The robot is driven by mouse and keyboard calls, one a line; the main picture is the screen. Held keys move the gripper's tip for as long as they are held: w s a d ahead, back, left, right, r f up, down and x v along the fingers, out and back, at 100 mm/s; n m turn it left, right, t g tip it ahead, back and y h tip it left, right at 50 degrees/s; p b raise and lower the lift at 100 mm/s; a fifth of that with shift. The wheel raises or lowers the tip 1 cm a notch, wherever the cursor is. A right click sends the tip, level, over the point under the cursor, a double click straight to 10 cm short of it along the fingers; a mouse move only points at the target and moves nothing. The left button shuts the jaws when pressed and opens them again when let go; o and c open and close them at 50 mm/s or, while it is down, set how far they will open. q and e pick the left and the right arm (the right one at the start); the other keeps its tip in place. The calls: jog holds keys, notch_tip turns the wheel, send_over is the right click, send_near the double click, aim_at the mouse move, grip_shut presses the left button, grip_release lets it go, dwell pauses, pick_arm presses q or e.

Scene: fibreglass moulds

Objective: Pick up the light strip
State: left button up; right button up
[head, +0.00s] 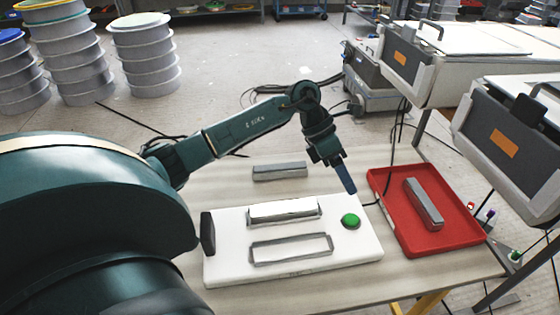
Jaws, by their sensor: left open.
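A strip with a bright white top (284,210) sits in the back slot of a white board (225,225) on the table. A grey strip (280,172) lies on the table behind the board, and another grey strip (424,204) lies in a red tray (385,188); I cannot tell for sure which one is the light strip. My left gripper (350,188) points down above and just behind the green button (351,221), to the right of the white-topped strip. It is open and nothing shows in it; its fingers overlap from this side. My right gripper is out of view.
The board also has an empty front frame (291,249) and a dark upright block (207,233) at its left end. Grey machines with orange labels (504,144) stand at the right. Black cables hang near the tray. Bare table (215,185) shows behind the board's left side.

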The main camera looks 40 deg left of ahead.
pick_arm(q)
jog(key=a+r+y+b, duration=0.35)
jog(key=a+y, duration=0.35)
jog(key=a, duration=1.1)
jog(key=n, duration=0.1)
send_over(280, 166)
jog(key=shift+g+y, duration=0.3)
jog(key=shift+y, duration=0.1)
notch_tip(280, 166, down, 5)
jog(key=shift+a+f, duration=0.1)
jog(key=shift+f, duration=0.1)
jog(key=shift+f+b, duration=0.55)
jog(key=shift+f, duration=2.65)
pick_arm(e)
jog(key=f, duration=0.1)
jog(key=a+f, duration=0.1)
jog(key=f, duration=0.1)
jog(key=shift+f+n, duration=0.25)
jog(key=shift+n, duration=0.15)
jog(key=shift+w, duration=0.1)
pick_arm(q)
jog(key=shift+c, duration=0.5)
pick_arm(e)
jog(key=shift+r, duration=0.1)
pick_arm(q)
jog(key=shift+c, duration=0.9)
jog(key=c, duration=0.8)
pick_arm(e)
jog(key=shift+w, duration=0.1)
